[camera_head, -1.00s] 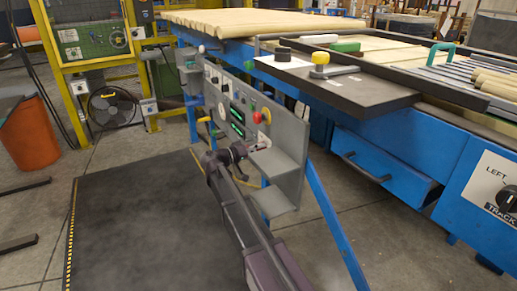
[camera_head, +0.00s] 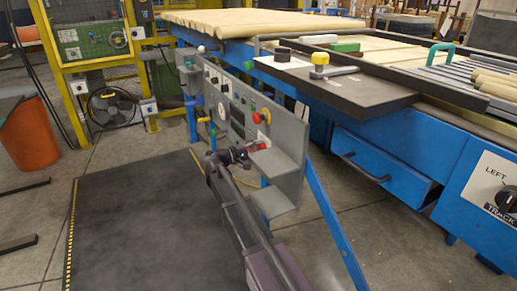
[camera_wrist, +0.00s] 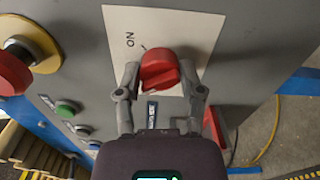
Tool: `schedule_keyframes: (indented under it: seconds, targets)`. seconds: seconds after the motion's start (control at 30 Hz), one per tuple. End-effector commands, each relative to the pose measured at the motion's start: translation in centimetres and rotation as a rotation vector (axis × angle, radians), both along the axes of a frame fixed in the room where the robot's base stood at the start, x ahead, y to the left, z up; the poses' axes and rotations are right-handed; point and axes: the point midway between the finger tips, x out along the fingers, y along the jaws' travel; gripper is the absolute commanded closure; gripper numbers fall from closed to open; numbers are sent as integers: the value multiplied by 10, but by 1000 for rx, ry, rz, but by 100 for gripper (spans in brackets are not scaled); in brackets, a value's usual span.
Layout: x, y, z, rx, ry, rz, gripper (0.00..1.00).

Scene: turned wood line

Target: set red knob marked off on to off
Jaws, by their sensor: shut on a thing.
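The red knob (camera_wrist: 160,68) sits on a white plate (camera_wrist: 190,30) marked ON at its upper left in the wrist view. An OFF mark cannot be made out, and my gripper covers the lower plate. My gripper (camera_wrist: 163,88) is shut on the knob, one finger on each side. Which mark the knob points to is hard to tell. In the head view my gripper (camera_head: 246,152) is at the lower part of the grey control panel (camera_head: 288,135).
A red mushroom button on a yellow ring (camera_wrist: 40,45) is at the left in the wrist view. Another red part (camera_wrist: 213,125) is partly hidden by my gripper. A grey shelf (camera_head: 272,202) juts out below. Blue legs and a blue drawer (camera_head: 385,165) stand to the right.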

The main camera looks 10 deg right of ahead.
Motion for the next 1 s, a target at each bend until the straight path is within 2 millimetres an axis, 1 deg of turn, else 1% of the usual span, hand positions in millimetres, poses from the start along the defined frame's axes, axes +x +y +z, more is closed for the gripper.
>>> schedule_keyframes:
  seconds: [0.23, 0.67, 0.7, 0.77, 0.8, 1.0]
  targets:
    - [1, -1, 0, -25, 72, -1, 98]
    - [1, -1, 0, -28, 81, -1, 98]
    - [1, -1, 0, -28, 81, -1, 41]
    - [1, -1, 0, -28, 81, -1, 23]
    - [1, -1, 0, -28, 81, -1, 16]
    - [0, 0, 0, -27, 82, 0, 16]
